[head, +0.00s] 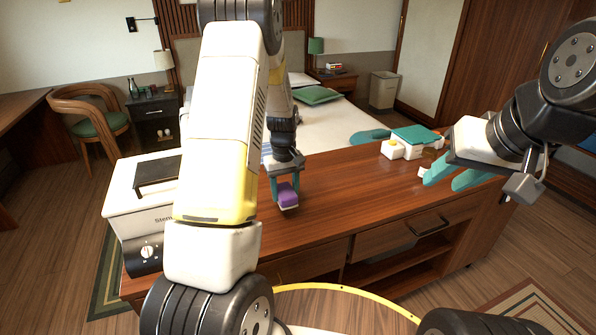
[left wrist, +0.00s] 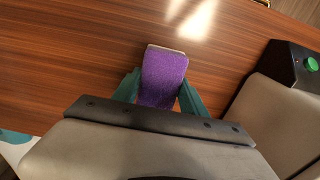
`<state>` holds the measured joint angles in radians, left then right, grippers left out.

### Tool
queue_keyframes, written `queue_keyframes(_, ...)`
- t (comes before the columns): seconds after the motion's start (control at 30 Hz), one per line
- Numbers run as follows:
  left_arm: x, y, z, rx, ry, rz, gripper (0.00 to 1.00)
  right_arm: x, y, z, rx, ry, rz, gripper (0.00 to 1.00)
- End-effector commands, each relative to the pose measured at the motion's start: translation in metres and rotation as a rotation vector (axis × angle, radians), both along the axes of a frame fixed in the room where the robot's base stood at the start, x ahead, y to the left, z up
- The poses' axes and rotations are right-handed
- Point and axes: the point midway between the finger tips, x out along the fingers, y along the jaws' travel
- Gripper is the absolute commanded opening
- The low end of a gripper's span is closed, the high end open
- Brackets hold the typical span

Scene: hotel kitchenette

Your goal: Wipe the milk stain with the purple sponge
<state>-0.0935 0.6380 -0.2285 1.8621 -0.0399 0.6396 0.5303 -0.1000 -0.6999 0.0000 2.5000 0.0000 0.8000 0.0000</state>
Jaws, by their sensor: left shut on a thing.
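The purple sponge (head: 287,195) is held between the teal fingers of my left gripper (head: 287,188), over the wooden counter. In the left wrist view the sponge (left wrist: 163,78) fills the gap between the fingers, and a pale layer shows at its far edge. Whether it touches the counter is hard to tell. My right gripper (head: 454,178) is at the right end of the counter, with its teal fingers apart and nothing seen between them. I cannot make out a milk stain; the bright patches on the wood in the left wrist view look like glare.
A white appliance (head: 140,199) with a dial stands at the counter's left end. White and teal items (head: 414,140) and a teal oval thing (head: 370,136) are at the back right. The wooden counter (head: 345,205) is clear in the middle.

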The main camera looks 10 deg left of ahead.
Motion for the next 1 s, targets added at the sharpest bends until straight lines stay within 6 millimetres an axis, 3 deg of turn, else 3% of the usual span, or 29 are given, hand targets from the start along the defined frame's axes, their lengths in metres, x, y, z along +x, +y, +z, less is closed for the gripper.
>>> queue_keyframes(0.37, -0.001, 0.009, 0.031, 0.0, 0.0, 0.0, 0.18, 0.0, 0.0, 0.0, 0.0, 0.0, 0.0, 0.36)
queue_keyframes(1.0, -0.002, 0.009, 0.032, 0.0, 0.0, 0.0, 0.18, 0.0, 0.0, 0.0, 0.0, 0.0, 0.0, 0.36)
